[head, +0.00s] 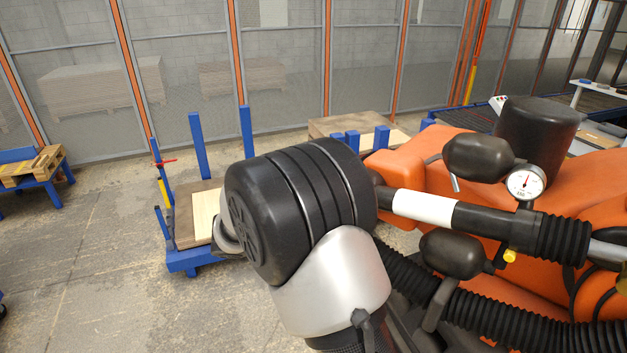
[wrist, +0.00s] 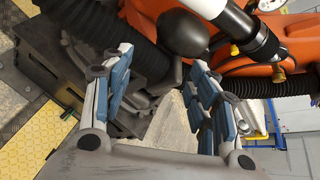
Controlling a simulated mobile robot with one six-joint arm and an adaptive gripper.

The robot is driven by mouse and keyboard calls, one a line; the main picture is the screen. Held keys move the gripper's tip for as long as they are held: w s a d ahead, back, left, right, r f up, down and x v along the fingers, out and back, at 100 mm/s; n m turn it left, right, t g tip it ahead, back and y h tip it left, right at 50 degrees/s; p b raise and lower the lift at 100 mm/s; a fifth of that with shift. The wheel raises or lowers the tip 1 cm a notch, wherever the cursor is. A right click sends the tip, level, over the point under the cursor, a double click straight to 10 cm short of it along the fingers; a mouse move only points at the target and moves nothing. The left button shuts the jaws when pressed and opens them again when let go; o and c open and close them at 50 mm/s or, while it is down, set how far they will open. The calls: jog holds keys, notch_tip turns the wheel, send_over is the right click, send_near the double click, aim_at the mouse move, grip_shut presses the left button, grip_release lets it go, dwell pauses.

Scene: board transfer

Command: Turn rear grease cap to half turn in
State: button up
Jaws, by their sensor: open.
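My gripper (wrist: 162,60) is open in the wrist view, its two blue-padded fingers wide apart with nothing between them. Beyond the fingertips is an orange machine (head: 400,160) with a black and white tube (head: 425,207). A small yellow cap (head: 510,255) sits below the tube in the head view. In the wrist view a small yellow cap (wrist: 235,50) shows above the right finger, apart from it, and a brass-coloured knob (wrist: 280,75) lies further right. I cannot tell which is the rear grease cap, nor its turn. In the head view my gripper is hidden.
A dial gauge (head: 526,182), black rounded pads (head: 478,158) and ribbed black hoses (head: 490,310) crowd the machine's near side. A blue-posted cart (head: 190,262) with boards stands on the floor behind my arm. Open floor lies to the left, before a mesh fence.

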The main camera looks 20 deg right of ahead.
jog(key=w+a+f+n+t+h+p, duration=0.2)
jog(key=w+a+f+n+t+p, duration=0.15)
jog(key=w+n, duration=0.3)
jog(key=w+a+f+n+t+h+p, duration=0.1)
jog(key=w+a+f+n+t+p, duration=0.1)
jog(key=w+n+t, duration=0.45)
jog(key=w+d+g, duration=0.1)
jog(key=d, duration=0.4)
jog(key=w+d+n+g, duration=0.1)
jog(key=w+d, duration=0.1)
jog(key=d, duration=0.3)
jog(key=w+d+g, duration=0.1)
jog(key=w+d, duration=0.1)
jog(key=d, duration=0.3)
jog(key=shift+w, duration=0.15)
jog(key=shift+c, duration=0.4)
jog(key=c, duration=1)
